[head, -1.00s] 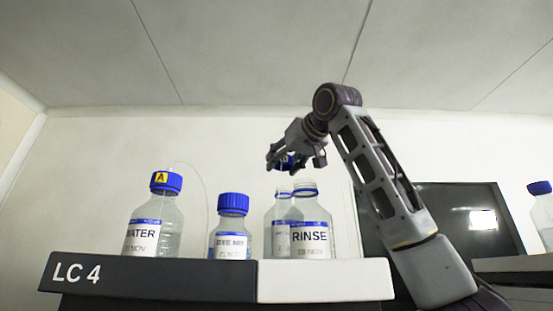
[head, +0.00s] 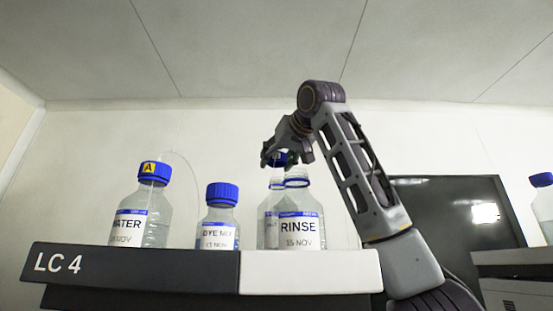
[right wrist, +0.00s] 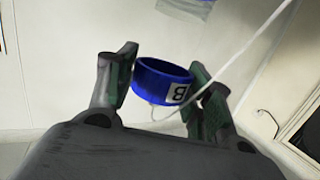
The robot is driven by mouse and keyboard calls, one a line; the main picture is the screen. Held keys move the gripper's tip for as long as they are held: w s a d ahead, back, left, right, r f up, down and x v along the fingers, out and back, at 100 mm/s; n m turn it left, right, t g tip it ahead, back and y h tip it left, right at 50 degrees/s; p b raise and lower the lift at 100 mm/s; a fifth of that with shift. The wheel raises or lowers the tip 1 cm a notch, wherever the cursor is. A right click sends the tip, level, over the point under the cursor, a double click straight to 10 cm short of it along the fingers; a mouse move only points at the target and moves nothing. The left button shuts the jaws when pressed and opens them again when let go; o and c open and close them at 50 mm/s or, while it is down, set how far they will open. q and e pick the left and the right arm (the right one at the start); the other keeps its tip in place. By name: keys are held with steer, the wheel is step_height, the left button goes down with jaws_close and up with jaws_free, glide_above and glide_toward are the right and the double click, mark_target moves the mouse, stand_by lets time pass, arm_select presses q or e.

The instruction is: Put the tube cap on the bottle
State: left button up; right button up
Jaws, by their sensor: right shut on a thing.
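My right gripper (head: 273,158) is shut on a blue tube cap (head: 279,160). The right wrist view shows the cap (right wrist: 160,82) between the two fingers (right wrist: 160,90), with a white label reading B and a pale tube (right wrist: 250,52) running up to the right. In the head view the cap is just above the neck of a rear bottle (head: 269,222), partly hidden by the front bottle labelled RINSE (head: 299,228). RINSE has an open neck. Whether the cap touches the rear bottle is unclear. My left gripper is not in view.
A WATER bottle (head: 140,224) with a blue cap marked A and a tube stands at the left. A blue-capped DYE MIX bottle (head: 219,226) stands beside it. All are on the LC 4 shelf (head: 130,270). A dark screen (head: 445,222) is at the right.

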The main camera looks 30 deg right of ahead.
steer(key=shift+d+f, duration=0.1)
steer(key=shift+f, duration=0.1)
steer(key=shift+f, duration=0.1)
steer(key=shift+f, duration=0.9)
steer(key=shift+f+b, duration=0.6)
steer(key=shift+f, duration=0.15)
stand_by(0.5)
steer(key=shift+f+b, duration=0.65)
steer(key=shift+f, duration=0.25)
stand_by(1.6)
stand_by(0.4)
steer(key=o, duration=1)
steer(key=shift+c, duration=0.2)
